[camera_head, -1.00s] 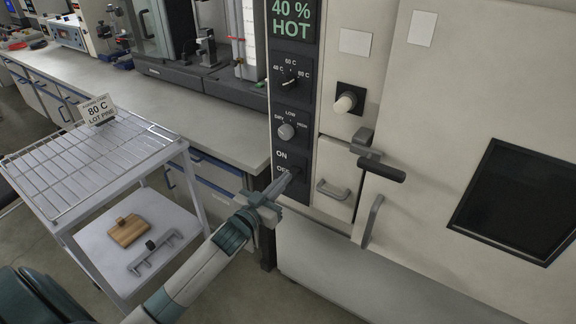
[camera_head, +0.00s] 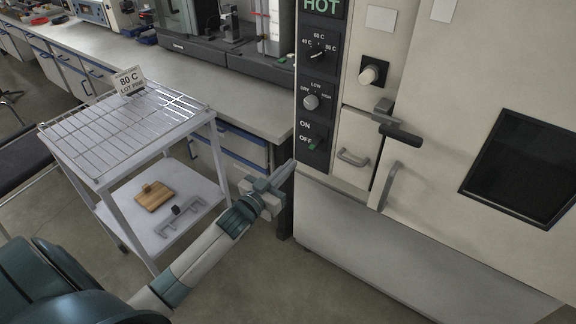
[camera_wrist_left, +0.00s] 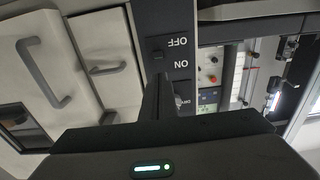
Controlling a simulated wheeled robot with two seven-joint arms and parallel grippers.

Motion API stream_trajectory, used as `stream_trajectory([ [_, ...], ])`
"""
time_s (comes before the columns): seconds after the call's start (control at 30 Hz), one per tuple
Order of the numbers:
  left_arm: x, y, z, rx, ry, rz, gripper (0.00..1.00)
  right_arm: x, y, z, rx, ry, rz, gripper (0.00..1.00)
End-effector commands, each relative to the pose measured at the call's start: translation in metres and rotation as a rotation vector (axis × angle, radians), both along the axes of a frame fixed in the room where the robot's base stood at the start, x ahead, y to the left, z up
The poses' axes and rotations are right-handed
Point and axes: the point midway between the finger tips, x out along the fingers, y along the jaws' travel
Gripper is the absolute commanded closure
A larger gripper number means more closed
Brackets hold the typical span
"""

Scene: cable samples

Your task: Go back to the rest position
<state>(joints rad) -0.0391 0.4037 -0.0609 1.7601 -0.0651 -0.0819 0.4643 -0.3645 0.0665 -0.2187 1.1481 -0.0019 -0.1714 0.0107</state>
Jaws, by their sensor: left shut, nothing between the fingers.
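My left gripper (camera_head: 281,176) is shut and empty in the head view. It is in the air, a little left of and below the oven's control panel (camera_head: 318,85). The ON/OFF switch (camera_head: 312,146) on the panel shows green, and the fingers are apart from it. In the left wrist view my shut fingers (camera_wrist_left: 158,100) point at the panel, with the OFF and ON labels upside down just beyond them. My right gripper is not in view.
A white cart (camera_head: 205,112) with a wire rack on top stands at left, with a sign on it. Its lower shelf holds a wooden block (camera_head: 154,196) and a grey bracket (camera_head: 190,215). The oven door handle (camera_head: 389,186) sticks out at right. Floor shows below my left arm.

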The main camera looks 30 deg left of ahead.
Motion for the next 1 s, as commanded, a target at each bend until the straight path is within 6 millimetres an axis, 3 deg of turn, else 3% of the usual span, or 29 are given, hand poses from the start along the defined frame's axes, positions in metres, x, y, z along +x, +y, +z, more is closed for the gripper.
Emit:
stream_trajectory([
  [0.67,-0.001,0.000,-0.003,-0.001,0.005,0.000,1.00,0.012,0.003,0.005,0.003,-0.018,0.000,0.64],
  [0.77,-0.003,-0.002,-0.015,0.000,0.024,0.003,1.00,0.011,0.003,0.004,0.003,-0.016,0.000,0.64],
  [0.87,-0.009,-0.005,-0.041,0.004,0.066,0.009,1.00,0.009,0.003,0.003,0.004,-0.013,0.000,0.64],
  [1.0,-0.026,-0.015,-0.100,0.013,0.165,0.018,1.00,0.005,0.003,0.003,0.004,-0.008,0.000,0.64],
])
